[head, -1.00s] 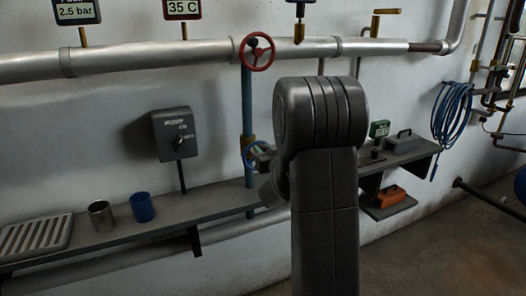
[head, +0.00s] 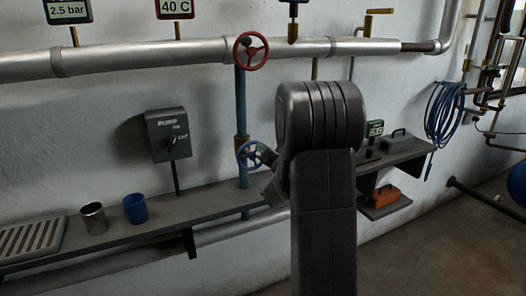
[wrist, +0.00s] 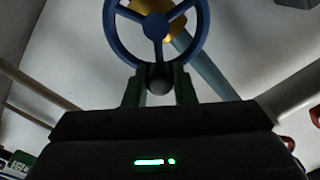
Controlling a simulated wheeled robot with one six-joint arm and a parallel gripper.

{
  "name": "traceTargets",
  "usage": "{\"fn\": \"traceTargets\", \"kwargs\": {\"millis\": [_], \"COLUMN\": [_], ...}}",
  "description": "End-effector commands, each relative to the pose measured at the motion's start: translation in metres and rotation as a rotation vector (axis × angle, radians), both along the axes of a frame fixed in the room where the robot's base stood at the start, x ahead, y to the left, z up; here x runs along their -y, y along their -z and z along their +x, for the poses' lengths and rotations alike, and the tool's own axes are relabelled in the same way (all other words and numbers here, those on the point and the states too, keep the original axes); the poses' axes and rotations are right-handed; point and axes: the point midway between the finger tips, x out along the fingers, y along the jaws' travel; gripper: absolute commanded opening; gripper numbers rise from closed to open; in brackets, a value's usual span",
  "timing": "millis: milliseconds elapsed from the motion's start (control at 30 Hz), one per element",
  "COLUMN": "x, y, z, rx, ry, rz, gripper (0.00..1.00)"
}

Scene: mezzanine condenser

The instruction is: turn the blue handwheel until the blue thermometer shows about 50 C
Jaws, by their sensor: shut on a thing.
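The blue handwheel (head: 249,155) sits on a vertical blue pipe below the main pipe; it also shows large in the wrist view (wrist: 118,35). My gripper (wrist: 158,88) is at the wheel's lower rim, its two fingers shut around a dark round knob (wrist: 157,79) there. In the head view my gripper (head: 266,158) is at the wheel's right side, partly hidden by my arm. A display with a reddish frame (head: 175,8) reads 40 C. A dark blue device (head: 293,10) on the pipe is cut off by the top edge, so its reading is hidden.
A red handwheel (head: 251,51) is above the blue one. A pump switch box (head: 168,135) stands left, above a shelf (head: 160,226) with a metal cup (head: 94,218) and a blue cup (head: 135,209). A 2.5 bar gauge (head: 68,10) is top left.

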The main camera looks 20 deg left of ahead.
Motion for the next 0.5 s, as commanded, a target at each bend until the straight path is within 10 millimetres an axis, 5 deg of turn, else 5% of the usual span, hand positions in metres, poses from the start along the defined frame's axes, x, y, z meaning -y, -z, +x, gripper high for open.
{"fn": "traceTargets", "kwargs": {"millis": [500], "x": [0.0026], "y": [0.0039], "z": [0.0028], "rx": [-0.083], "ry": [0.001], "rz": [0.069], "gripper": [0.01]}}
